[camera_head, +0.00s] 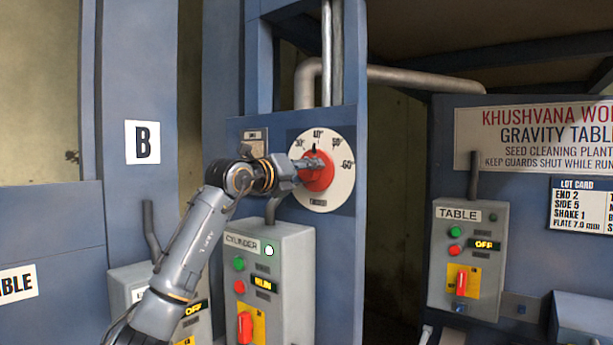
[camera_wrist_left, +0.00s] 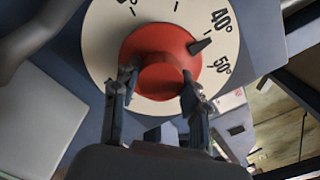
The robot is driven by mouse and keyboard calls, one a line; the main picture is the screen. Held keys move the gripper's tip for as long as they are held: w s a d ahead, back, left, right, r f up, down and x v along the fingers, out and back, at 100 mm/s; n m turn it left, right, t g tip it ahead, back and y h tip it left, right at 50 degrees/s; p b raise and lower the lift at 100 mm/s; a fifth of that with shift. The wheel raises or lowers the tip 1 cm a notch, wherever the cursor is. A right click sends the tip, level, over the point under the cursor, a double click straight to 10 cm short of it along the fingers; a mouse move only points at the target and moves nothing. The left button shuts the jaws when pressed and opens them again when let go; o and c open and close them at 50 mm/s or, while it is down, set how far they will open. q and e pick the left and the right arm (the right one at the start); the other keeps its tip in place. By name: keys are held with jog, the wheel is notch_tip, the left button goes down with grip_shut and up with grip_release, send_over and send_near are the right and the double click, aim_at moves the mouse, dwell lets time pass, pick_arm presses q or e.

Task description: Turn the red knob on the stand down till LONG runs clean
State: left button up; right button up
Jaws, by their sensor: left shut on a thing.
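The red knob (camera_head: 317,171) sits at the middle of a white round dial (camera_head: 333,193) on a blue post. The dial has degree marks; 30, 40, 50 and 60 can be read in the head view. In the left wrist view the knob's black pointer (camera_wrist_left: 201,46) lies between 40 and 50; from the head it shows near 40. My left gripper (camera_head: 303,167) reaches the knob from the left. In the left wrist view its fingers (camera_wrist_left: 158,90) are shut on the knob's raised grip, one on each side. My right gripper is out of view. No LONG label can be read.
Below the dial is a grey CYLINDER box (camera_head: 290,290), its display reading RUN. Another grey box (camera_head: 130,285), partly behind my arm, reads OFF. At right, the TABLE box (camera_head: 480,235) reads OFF, near a lot card (camera_head: 585,207). A dark gap separates post and right panel.

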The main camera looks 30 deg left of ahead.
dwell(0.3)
pick_arm(q)
jog(key=o, duration=1.2)
jog(key=shift+c, duration=0.2)
jog(key=shift+s, duration=0.1)
jog(key=s+a, duration=0.1)
jog(key=s, duration=1)
jog(key=shift+s, duration=0.4)
